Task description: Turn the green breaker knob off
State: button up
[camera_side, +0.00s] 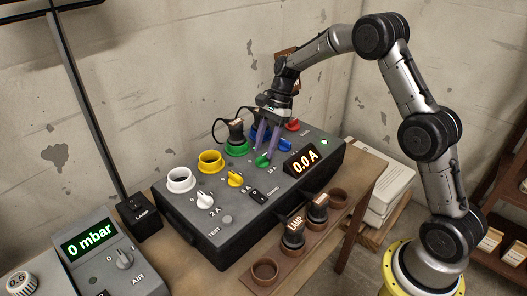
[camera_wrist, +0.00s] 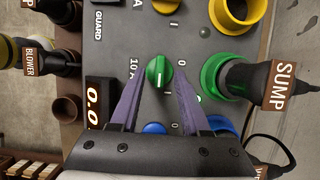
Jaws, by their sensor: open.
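The green breaker knob (camera_wrist: 160,73) is on the grey panel, with a pale line on its grip running roughly up and down in the wrist view. A "0" mark is printed to its right there, and "10 A" to its left. In the side view the green knob (camera_side: 263,160) is partly hidden by my fingers. My gripper (camera_wrist: 159,75) is open, with one purple finger on each side of the knob. Whether the fingers touch it is unclear. My gripper (camera_side: 267,148) points down at the panel in the side view.
The display (camera_side: 303,161) reads 0.0 A. A yellow knob (camera_side: 235,179) and a white knob (camera_side: 204,200) are nearby. A plug labelled SUMP (camera_wrist: 245,78) sits in the green socket (camera_wrist: 212,76). A blue knob (camera_wrist: 154,129) is close to my gripper. LAMP and other plugs (camera_side: 293,232) stand in front.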

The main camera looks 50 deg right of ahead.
jog(key=shift+x, duration=0.95)
grip_shut()
